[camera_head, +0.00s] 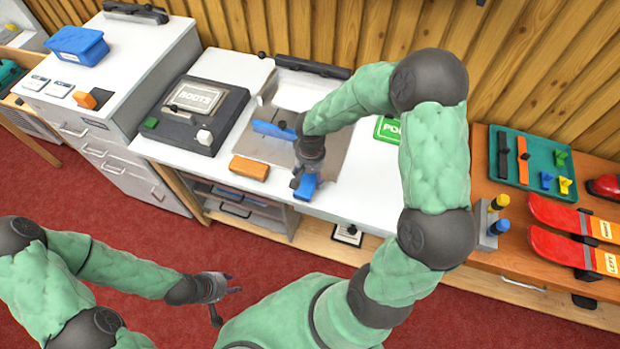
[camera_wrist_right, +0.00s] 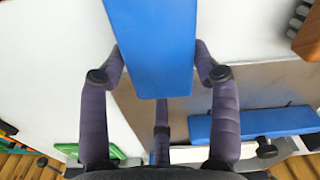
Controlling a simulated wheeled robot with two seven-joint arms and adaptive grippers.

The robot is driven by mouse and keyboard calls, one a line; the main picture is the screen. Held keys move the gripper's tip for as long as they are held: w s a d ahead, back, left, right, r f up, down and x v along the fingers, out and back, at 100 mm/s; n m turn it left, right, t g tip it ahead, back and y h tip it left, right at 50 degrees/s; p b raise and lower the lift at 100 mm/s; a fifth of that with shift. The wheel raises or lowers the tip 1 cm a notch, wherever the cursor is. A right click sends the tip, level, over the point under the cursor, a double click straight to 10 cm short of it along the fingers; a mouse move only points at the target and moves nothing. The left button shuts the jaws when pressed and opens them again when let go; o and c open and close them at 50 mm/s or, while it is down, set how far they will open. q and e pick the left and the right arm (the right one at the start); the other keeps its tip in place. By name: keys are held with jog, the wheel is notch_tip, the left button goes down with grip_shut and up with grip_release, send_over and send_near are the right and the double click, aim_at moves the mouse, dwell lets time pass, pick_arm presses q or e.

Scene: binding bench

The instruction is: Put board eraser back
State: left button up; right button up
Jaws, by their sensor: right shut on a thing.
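A blue block (camera_head: 304,188) is between the fingers of my right gripper (camera_head: 306,178), near the front edge of the white bench top. The right wrist view shows the block (camera_wrist_right: 150,45) with a finger of the right gripper (camera_wrist_right: 158,74) against each side. The gripper is shut on it. Whether this block is the board eraser I cannot tell for certain; an orange-brown block (camera_head: 250,168) also lies on the bench front, left of my gripper. My left gripper (camera_head: 226,303) hangs over the red floor in front of the bench, fingers apart and empty.
A grey metal plate with a blue bar (camera_head: 272,131) lies behind my right gripper; the bar shows in the wrist view (camera_wrist_right: 250,123). A green sign (camera_head: 387,129) is right. A teal tray (camera_head: 530,180) is farther right.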

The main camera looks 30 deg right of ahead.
jog(key=shift+f, duration=0.75)
jog(key=shift+f+b, duration=0.2)
jog(key=shift+b, duration=0.15)
jog(key=o, duration=1.6)
jog(key=shift+o, duration=0.2)
jog(key=shift+r+p, duration=0.4)
jog(key=shift+r, duration=0.1)
notch_tip(320, 180, up, 12)
jog(key=p, duration=0.3)
jog(key=shift+f, duration=0.25)
jog(key=shift+s, duration=0.1)
